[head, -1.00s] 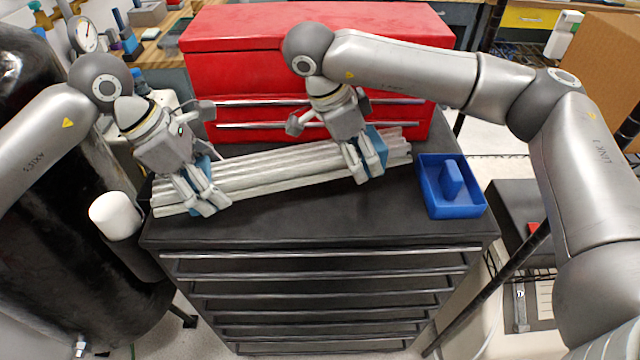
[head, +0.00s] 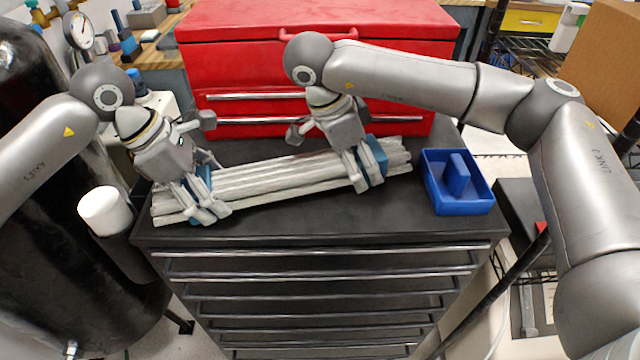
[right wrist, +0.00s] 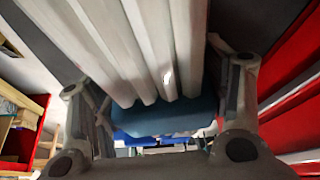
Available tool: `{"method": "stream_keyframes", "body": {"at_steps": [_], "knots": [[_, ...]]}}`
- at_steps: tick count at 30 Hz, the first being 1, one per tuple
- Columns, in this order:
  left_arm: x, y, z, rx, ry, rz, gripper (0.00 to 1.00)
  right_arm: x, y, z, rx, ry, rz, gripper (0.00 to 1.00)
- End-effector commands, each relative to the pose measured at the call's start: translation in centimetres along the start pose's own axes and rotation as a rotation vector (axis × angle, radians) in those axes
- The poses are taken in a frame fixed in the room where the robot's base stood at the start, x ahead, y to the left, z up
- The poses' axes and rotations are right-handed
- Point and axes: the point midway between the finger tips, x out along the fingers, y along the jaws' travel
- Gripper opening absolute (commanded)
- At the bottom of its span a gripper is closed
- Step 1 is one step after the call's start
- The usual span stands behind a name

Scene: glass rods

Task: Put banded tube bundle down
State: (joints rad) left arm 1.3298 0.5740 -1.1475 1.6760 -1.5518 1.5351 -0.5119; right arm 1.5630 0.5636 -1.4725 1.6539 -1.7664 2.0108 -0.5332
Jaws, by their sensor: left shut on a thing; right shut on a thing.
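The banded tube bundle (head: 275,181) is a sheaf of long pale glass rods with a blue band near each end. It lies lengthwise over the black cabinet top (head: 300,222), its right end slightly farther back; I cannot tell whether it touches the top. My left gripper (head: 208,203) is shut on the bundle at the left band. My right gripper (head: 368,178) is shut on it at the right band. In the right wrist view the rods (right wrist: 150,45) run between the fingers, with the blue band (right wrist: 170,115) across them.
A red tool chest (head: 320,70) stands behind the bundle. A blue tray (head: 458,208) with a blue block inside sits close to the bundle's right end. A black tank (head: 50,250) stands at the left. The cabinet top's front strip is clear.

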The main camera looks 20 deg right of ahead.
Motion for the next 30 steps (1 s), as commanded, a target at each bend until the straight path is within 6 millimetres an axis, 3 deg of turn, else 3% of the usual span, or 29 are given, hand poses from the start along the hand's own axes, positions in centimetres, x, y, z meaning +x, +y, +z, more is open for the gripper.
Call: {"method": "stream_keyframes", "body": {"at_steps": [5, 6, 11, 23, 30], "knots": [[1.0, -0.1, 0.1, 0.007, -0.009, -0.001, 0.01, 0.6, -0.1, 0.7, -0.004, -0.011, -0.008, 0.00], [1.1, -0.1, -0.1, 0.006, -0.007, -0.003, 0.71, 0.7, 0.0, 0.8, -0.005, -0.011, -0.006, 0.71], [0.9, -0.1, -0.1, 0.004, -0.004, -0.002, 0.92, 0.6, 0.0, 0.6, -0.003, -0.007, -0.004, 0.91], [0.5, 0.0, -0.3, 0.001, -0.002, 0.001, 0.92, 0.8, 0.0, 0.4, -0.001, -0.002, -0.001, 0.91], [-3.3, 0.1, -0.3, 0.000, -0.002, 0.004, 0.92, 0.8, 0.0, 0.4, 0.000, -0.001, 0.000, 0.91]]}}
